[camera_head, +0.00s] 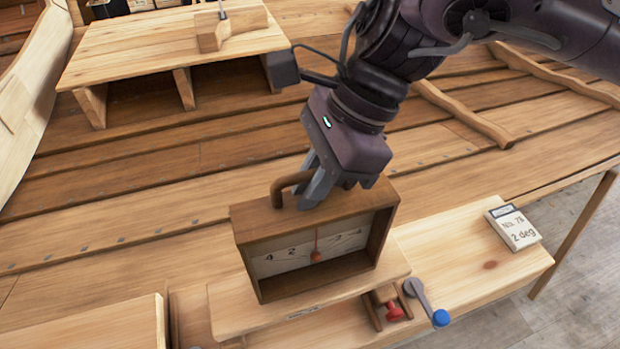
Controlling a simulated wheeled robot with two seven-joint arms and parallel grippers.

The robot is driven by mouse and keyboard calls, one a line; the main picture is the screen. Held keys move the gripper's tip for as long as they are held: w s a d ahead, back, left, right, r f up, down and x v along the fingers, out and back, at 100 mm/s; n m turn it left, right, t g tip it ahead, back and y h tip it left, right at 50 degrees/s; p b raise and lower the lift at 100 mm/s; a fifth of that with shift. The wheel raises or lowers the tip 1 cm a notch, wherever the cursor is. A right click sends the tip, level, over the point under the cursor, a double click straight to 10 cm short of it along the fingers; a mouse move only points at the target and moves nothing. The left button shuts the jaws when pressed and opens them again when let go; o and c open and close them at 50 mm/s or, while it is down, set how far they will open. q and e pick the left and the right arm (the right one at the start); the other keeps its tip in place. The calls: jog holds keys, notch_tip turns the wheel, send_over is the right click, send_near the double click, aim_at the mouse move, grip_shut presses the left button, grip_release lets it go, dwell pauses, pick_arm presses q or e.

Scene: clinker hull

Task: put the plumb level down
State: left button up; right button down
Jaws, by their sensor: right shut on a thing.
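The plumb level (318,251) is a brown wooden box with a handle on top, a pale numbered scale and a red pointer. The pointer hangs near the middle of the scale. My right gripper (308,196) comes from above and is shut on the handle (280,187). The level appears upright, over a pale wooden block (240,307); I cannot tell whether its base touches the block. My left gripper is not in view.
A crank with a blue knob (440,318) and a red knob (394,310) sit at the block's right. A small wooden bench (160,45) stands at the back left on the hull planks.

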jog(key=shift+a+f+b, duration=0.1)
jog(key=shift+f+b, duration=0.25)
jog(key=shift+f, duration=0.05)
jog(key=c, duration=1.5)
grip_release()
jog(key=shift+o, duration=0.2)
jog(key=shift+r+p, duration=0.45)
jog(key=shift+r, duration=0.1)
jog(key=v, duration=1.2)
jog(key=shift+f, duration=0.1)
